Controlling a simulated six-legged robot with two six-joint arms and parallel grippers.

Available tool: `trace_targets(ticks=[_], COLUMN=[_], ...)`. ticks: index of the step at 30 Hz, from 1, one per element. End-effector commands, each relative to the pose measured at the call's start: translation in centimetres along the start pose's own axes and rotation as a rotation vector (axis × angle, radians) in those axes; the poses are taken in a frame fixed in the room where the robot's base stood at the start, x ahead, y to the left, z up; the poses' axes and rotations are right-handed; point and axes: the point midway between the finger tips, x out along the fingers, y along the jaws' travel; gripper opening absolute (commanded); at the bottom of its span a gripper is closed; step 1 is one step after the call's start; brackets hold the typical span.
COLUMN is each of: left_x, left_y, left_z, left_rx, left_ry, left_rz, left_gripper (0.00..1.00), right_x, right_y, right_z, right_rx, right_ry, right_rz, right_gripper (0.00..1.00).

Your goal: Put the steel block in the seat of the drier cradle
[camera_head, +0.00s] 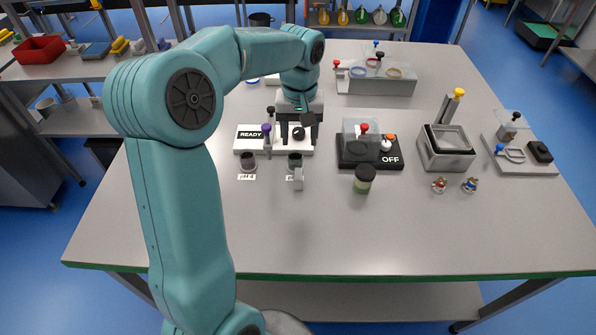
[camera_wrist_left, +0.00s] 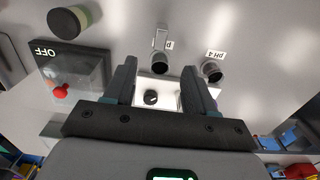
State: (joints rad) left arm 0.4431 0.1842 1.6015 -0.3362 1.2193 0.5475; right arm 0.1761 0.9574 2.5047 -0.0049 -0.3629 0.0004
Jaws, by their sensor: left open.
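A small grey upright piece (camera_head: 298,180), which looks like the steel block, stands close to the front of a dark labelled cup. It also shows in the left wrist view (camera_wrist_left: 160,39); I cannot tell whether it touches the cup. My left gripper (camera_head: 296,136) is open and empty above the white READY unit, behind the grey piece. In the left wrist view, the unit's black knob (camera_wrist_left: 151,97) shows between its fingers. No part is clearly marked as the drier cradle; I cannot tell which fixture it is. My right gripper is out of view.
Two dark cups (camera_head: 248,162) stand before the READY unit (camera_head: 248,143). The table's front is clear.

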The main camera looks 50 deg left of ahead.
Motion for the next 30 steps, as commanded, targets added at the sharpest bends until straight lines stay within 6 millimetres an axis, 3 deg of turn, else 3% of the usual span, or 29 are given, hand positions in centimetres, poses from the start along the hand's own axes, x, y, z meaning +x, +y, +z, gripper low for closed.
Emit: trace_targets(ticks=[6, 10, 17, 25, 30], left_x=[5.3, 7.8, 9.8, 13.8, 14.7], left_y=[-0.1, -0.1, -0.1, -0.5, -0.4], left_z=[0.1, 0.1, 0.0, -0.1, -0.1], left_rx=[0.000, -0.001, 0.000, 0.000, 0.000], left_ry=[-0.006, -0.004, -0.003, -0.004, 0.000], left_rz=[-0.003, -0.003, -0.001, -0.002, 0.000], left_gripper=[0.55, 0.55, 0.55, 0.55, 0.55], right_x=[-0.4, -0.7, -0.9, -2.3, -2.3], right_y=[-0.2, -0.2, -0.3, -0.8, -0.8], right_z=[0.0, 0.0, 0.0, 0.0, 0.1], right_rx=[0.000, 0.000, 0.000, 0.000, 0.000], right_ry=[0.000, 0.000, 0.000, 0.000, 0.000], right_rz=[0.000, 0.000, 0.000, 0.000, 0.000], right_gripper=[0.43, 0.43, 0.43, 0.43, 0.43])
